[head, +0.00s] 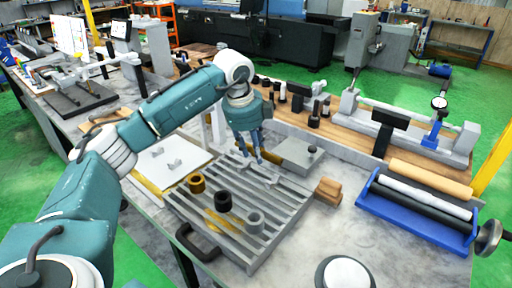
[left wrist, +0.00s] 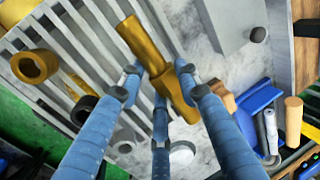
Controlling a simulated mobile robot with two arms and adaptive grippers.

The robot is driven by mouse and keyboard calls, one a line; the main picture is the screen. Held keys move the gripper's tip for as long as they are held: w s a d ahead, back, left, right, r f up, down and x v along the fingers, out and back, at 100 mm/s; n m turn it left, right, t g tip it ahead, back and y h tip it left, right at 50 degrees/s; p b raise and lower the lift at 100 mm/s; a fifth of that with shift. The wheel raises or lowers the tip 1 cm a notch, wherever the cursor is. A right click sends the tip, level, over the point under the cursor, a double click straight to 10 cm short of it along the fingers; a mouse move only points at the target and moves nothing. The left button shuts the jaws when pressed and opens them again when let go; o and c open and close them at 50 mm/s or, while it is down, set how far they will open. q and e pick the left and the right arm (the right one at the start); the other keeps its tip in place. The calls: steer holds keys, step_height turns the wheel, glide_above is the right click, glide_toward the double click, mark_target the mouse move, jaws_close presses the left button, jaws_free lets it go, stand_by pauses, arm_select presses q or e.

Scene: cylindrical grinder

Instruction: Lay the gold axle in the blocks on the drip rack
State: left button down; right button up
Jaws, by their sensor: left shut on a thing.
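My left gripper (head: 258,160) is shut on the gold axle (head: 292,152). In the left wrist view the axle (left wrist: 145,45) is a stepped gold cylinder, passing slantwise between the blue fingertips (left wrist: 160,88). The axle is above the far part of the grey slatted drip rack (head: 178,202); the gap beneath it is hard to judge. My right gripper is not in view.
A gold ring (head: 196,183), a black ring (head: 223,201) and a grey ring (head: 255,222) stand on the rack. A blue roller stand (head: 415,218) is further right. A white sheet (head: 165,165) lies left.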

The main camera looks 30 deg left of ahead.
arm_select(q)
steer(key=b+x, duration=0.1)
steer(key=x, duration=0.1)
steer(key=b+x, duration=0.1)
steer(key=s+b+x, duration=0.1)
steer(key=b+x, duration=0.1)
steer(key=shift+f, duration=0.5)
steer(key=shift+w+f, duration=0.15)
steer(key=shift+f, duration=0.35)
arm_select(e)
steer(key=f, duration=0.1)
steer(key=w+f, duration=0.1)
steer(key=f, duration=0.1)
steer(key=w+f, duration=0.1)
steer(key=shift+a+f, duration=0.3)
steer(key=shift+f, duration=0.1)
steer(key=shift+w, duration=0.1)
arm_select(q)
steer(key=c, duration=1.2)
jaws_free()
steer(key=shift+o, duration=0.2)
steer(key=shift+f, duration=0.15)
steer(key=v, duration=1.2)
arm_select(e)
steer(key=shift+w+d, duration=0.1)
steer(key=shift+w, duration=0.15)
